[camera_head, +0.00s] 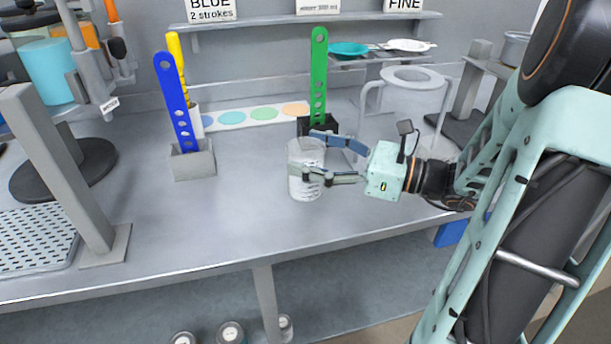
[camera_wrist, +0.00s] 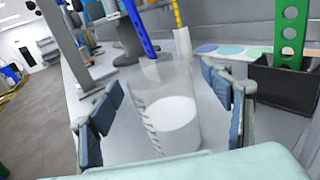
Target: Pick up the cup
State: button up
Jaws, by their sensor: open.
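The cup (camera_head: 305,171) is a clear beaker with graduation marks and white contents, upright on the grey bench. In the wrist view the cup (camera_wrist: 165,112) stands between my two fingers, its white contents filling the lower part. My gripper (camera_head: 325,160) reaches in from the right with its fingers on either side of the cup. In the wrist view my gripper (camera_wrist: 168,115) is open, with gaps visible between the finger pads and the cup wall. The cup's base is partly hidden by my gripper's body in the wrist view.
A green perforated paddle (camera_head: 318,75) stands in a black holder (camera_wrist: 285,82) just behind the cup. A blue paddle (camera_head: 174,95) stands in a grey block (camera_head: 193,161) to the left. A ring stand (camera_head: 412,78) is at the back right. The bench front (camera_head: 230,235) is clear.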

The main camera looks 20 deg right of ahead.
jog(key=shift+w+a, duration=0.3)
jog(key=shift+a, duration=0.05)
jog(key=shift+c, duration=0.4)
jog(key=c, duration=1.7)
jog(key=shift+c, duration=0.6)
jog(key=shift+r, duration=0.2)
